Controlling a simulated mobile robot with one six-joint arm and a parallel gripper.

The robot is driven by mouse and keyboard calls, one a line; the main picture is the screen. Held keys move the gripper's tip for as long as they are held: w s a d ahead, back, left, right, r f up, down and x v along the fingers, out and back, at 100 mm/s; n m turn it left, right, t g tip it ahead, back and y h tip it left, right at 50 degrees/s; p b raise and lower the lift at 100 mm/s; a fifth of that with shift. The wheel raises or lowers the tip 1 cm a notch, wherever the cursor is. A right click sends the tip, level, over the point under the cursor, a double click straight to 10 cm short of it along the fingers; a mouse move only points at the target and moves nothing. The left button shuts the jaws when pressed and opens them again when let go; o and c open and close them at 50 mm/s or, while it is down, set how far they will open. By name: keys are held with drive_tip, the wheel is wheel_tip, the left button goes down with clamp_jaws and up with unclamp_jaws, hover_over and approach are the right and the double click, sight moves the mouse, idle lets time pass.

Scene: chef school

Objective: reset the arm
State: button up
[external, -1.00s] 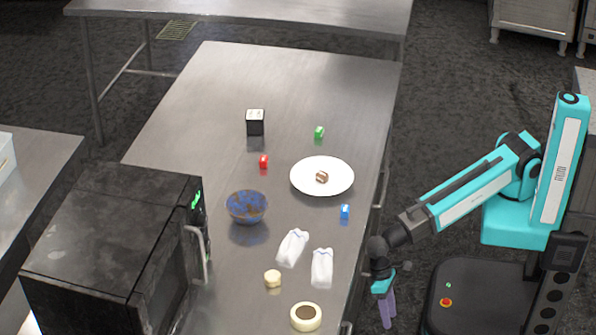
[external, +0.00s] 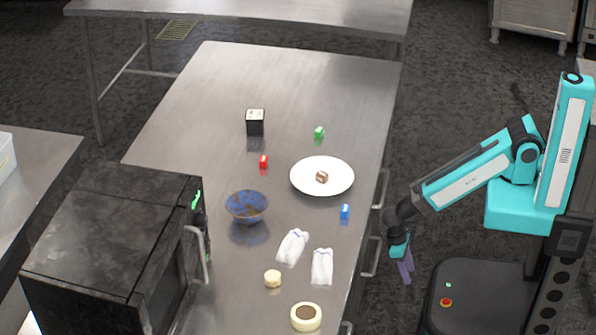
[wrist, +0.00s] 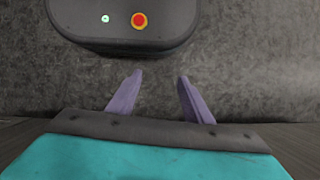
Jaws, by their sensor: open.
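My gripper (external: 407,270) hangs from my teal arm in the external view, to the right of the steel table's edge, with its purple fingers pointing down. In the wrist view my gripper (wrist: 155,80) shows two purple fingers spread apart, with nothing between them. Below them are the dark floor and my own base with its red button.
The steel table (external: 200,110) holds a white plate (external: 322,192) with a small brown item, a blue bowl (external: 246,218), small coloured blocks, a black box (external: 255,122), white cloths (external: 322,268) and round pale items. A black oven (external: 105,235) stands at left. Floor surrounds my gripper.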

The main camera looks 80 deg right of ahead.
drive_tip(key=s+d+r+n+g+p, duration=0.1)
drive_tip(key=s+d+r+p, duration=0.2)
drive_tip(key=d, duration=0.7)
drive_tip(key=s+p, duration=0.2)
drive_tip(key=s, duration=0.2)
drive_tip(key=shift+s+d+g+h, duration=0.2)
drive_tip(key=shift+s+g+h, duration=0.1)
drive_tip(key=shift+s+h, duration=0.1)
